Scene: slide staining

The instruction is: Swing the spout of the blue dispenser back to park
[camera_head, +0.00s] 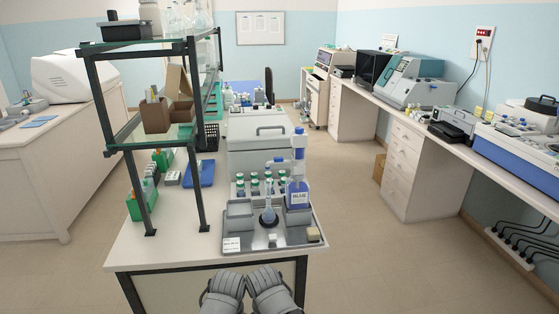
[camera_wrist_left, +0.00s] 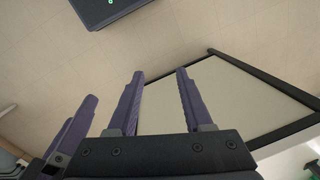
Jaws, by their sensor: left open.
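The blue dispenser (camera_head: 298,192) stands upright at the right back of the grey tray in the head view. It has a blue bottle with a white label and a blue top. Its thin spout (camera_head: 279,161) points left from the top, with its end above or near the neck of the flask (camera_head: 268,215). My left gripper (camera_wrist_left: 160,72) is open and empty in the left wrist view, over the floor and the bench's front side. More purple fingers (camera_wrist_left: 80,125) show at its left, likely my right gripper. Both grippers are low at the bench's front, away from the dispenser.
The grey tray (camera_head: 290,238) also holds grey boxes (camera_head: 240,213) and small blocks. Several green-capped bottles (camera_head: 254,184) stand behind it. A black-framed shelf (camera_head: 196,150) rises at the left, with a blue tray (camera_head: 201,173) by it. The bench front left is clear.

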